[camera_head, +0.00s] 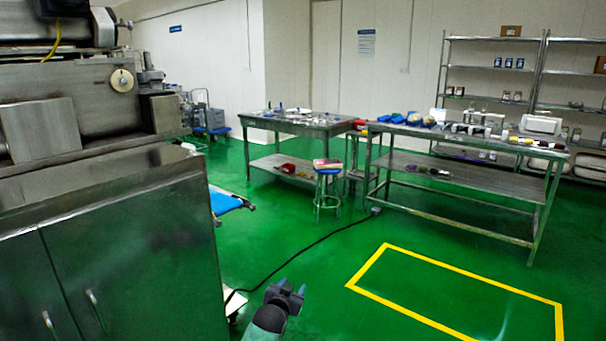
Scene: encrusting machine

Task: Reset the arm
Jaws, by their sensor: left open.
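My left gripper (291,286) shows at the bottom middle of the head view. Its two bluish fingertips are apart and nothing is between them. It is over the green floor, to the right of the steel encrusting machine (120,250), and touches nothing that I can see. Only the end of my left arm shows below it. My right gripper is not in the view.
A blue conveyor end (224,202) juts from the machine's right side. A black cable crosses the floor. A yellow rectangle (430,322) is marked on the clear floor at right. Two steel tables (452,178) with tools, a stool (327,172) and shelves (490,39) stand farther back.

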